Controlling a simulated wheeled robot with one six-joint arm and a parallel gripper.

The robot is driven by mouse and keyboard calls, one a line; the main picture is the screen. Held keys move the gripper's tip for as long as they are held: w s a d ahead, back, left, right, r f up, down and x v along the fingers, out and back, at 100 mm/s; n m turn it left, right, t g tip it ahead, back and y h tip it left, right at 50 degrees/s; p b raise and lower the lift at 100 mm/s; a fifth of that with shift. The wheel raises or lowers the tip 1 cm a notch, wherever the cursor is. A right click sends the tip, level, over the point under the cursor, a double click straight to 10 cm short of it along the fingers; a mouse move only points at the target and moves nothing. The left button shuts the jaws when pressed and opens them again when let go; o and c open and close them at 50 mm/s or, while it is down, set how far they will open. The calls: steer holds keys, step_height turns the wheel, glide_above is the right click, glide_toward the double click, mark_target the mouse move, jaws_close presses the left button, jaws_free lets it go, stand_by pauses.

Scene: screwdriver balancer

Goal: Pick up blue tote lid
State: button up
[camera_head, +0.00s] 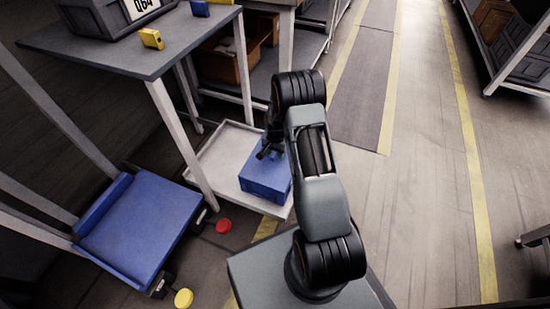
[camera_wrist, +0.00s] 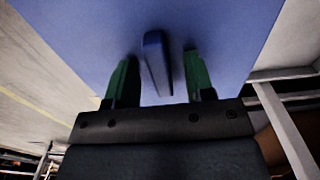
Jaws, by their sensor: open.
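The blue tote lid (camera_head: 266,184) lies on top of a blue tote on a low pale tray (camera_head: 216,152). In the wrist view its flat blue surface (camera_wrist: 225,30) fills the upper part, with a raised darker blue handle (camera_wrist: 156,60) standing on it. My gripper (camera_head: 266,152) is over the lid, pointing down. In the wrist view my gripper's two green fingers (camera_wrist: 160,75) are open, one on each side of the handle, with gaps between. The fingers do not appear to touch the handle. My arm hides part of the lid's right side in the head view.
A tall grey table (camera_head: 135,45) with metal legs stands at the left, holding a dark crate and a yellow block (camera_head: 151,38). A blue platform (camera_head: 140,225) sits lower left. Red (camera_head: 224,226) and yellow (camera_head: 183,298) round items are nearby. The aisle at right is clear.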

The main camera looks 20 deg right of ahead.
mark_target(276, 153)
jaws_close()
stand_by(0.3)
steer(key=shift+r, duration=0.2)
steer(key=shift+r, duration=0.3)
steer(key=r+p, duration=0.1)
steer(key=r, duration=0.1)
steer(key=r+p, duration=0.1)
steer(key=shift+s+r+p, duration=0.25)
steer(key=shift+p, duration=0.1)
steer(key=s+r+p, duration=0.2)
steer(key=s+r, duration=0.2)
steer(key=s, duration=0.2)
steer(key=s+d+r+p, duration=0.1)
steer(key=s+r+p, duration=0.2)
steer(key=s, duration=0.4)
steer(key=shift+s+d+r, duration=0.2)
steer(key=shift+d+r, duration=0.1)
steer(key=shift+r, duration=0.55)
